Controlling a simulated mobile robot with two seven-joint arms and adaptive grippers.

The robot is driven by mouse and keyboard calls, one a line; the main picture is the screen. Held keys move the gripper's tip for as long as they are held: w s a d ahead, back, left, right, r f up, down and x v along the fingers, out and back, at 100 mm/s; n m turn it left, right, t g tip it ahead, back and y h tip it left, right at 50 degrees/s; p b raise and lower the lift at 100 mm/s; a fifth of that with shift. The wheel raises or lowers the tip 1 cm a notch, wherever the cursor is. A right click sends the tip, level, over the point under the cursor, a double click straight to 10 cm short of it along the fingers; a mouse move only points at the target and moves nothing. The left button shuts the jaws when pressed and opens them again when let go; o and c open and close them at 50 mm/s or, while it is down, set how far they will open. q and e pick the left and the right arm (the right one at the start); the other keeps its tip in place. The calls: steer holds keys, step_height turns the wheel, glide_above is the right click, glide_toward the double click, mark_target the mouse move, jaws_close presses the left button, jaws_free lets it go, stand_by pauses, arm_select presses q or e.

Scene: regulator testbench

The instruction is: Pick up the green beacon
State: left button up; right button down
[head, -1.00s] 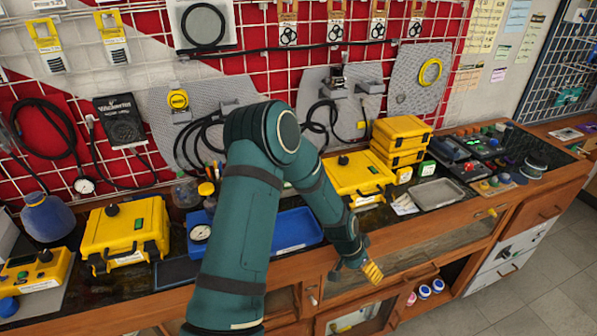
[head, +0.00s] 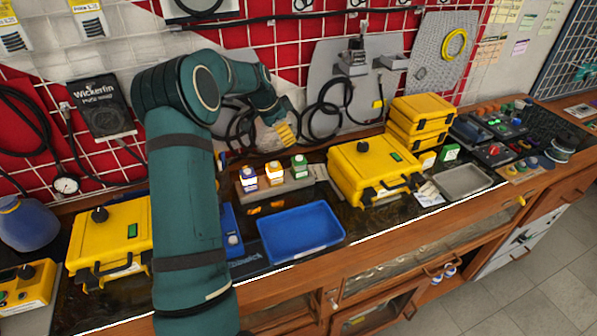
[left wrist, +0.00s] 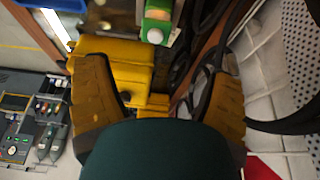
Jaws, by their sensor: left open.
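The green beacon (head: 299,166) is a small upright block with a green top and white lower part. It stands at the right end of a grey strip, beside two other beacons. In the left wrist view the green beacon (left wrist: 158,22) shows at the top, beyond the fingertips. My left gripper (head: 282,132) has yellow fingers and is above and behind the beacon in the head view. In the left wrist view my left gripper (left wrist: 163,75) is open, its fingers wide apart with nothing held between them. My right gripper is in neither view.
A blue tray (head: 300,235) lies in front of the beacons. A yellow case (head: 375,172) stands close to their right, with stacked yellow cases (head: 420,118) beyond. Black cables (head: 330,110) hang on the wall behind. Another yellow case (head: 110,240) is at the left.

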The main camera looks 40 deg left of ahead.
mark_target(295, 159)
arm_select(q)
steer(key=b+x, duration=0.1)
steer(key=x, duration=0.8)
steer(key=shift+f, duration=0.25)
steer(key=x, duration=0.5)
steer(key=shift+s+d+f+b, duration=0.1)
steer(key=shift+s+d+b, duration=0.1)
steer(key=shift+b, duration=0.15)
steer(key=c, duration=1.4)
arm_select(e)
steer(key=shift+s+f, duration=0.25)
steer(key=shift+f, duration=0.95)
